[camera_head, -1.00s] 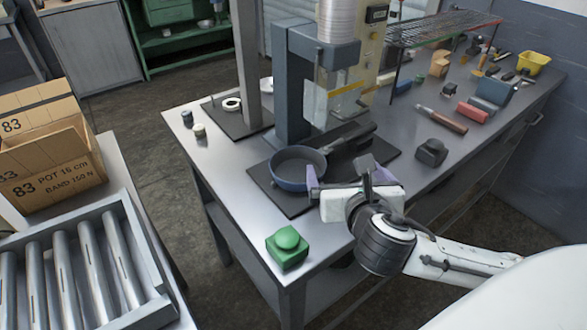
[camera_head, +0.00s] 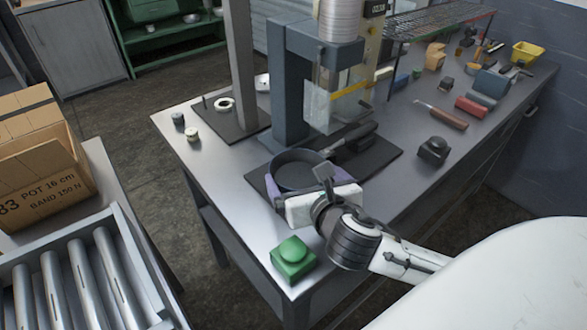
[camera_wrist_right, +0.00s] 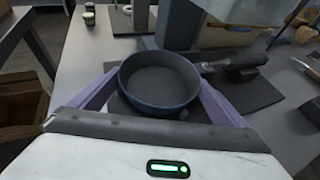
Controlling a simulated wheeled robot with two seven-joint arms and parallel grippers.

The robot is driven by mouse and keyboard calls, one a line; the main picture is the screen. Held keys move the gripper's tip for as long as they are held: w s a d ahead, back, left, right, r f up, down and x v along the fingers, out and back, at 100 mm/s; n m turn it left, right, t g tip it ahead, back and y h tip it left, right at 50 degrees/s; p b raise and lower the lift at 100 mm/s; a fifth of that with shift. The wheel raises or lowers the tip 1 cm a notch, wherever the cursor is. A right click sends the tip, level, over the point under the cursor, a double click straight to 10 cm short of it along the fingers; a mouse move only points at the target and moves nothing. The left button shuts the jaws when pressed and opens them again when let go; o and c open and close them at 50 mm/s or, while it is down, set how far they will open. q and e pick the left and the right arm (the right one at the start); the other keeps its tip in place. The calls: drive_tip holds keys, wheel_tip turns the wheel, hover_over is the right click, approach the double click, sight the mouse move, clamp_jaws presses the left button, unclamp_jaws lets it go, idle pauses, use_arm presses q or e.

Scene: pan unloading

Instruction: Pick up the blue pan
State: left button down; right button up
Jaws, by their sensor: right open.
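The blue pan (camera_head: 297,171) rests on a dark mat (camera_head: 384,163) at the foot of the press, its dark handle (camera_head: 345,142) pointing to the back right. In the right wrist view the pan (camera_wrist_right: 160,84) is round, empty and dark inside. My right gripper (camera_head: 300,185) is open, its purple fingers spread on both sides of the pan's near part. In the wrist view the fingers (camera_wrist_right: 157,103) flank the pan's body; whether they touch it I cannot tell. My left gripper does not show.
The grey press column (camera_head: 289,85) stands right behind the pan. A green button box (camera_head: 293,259) sits at the near table corner. A black block (camera_head: 433,151) and tools lie to the right. A cardboard box (camera_head: 40,150) and roller conveyor (camera_head: 85,285) are at left.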

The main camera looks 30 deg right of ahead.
drive_tip(key=shift+w+d+f, duration=0.15)
drive_tip(key=shift+w+f, duration=0.15)
drive_tip(key=shift+w, duration=0.35)
drive_tip(key=shift+s+r, duration=0.1)
drive_tip(key=c, duration=0.9)
drive_tip(key=shift+r, duration=0.1)
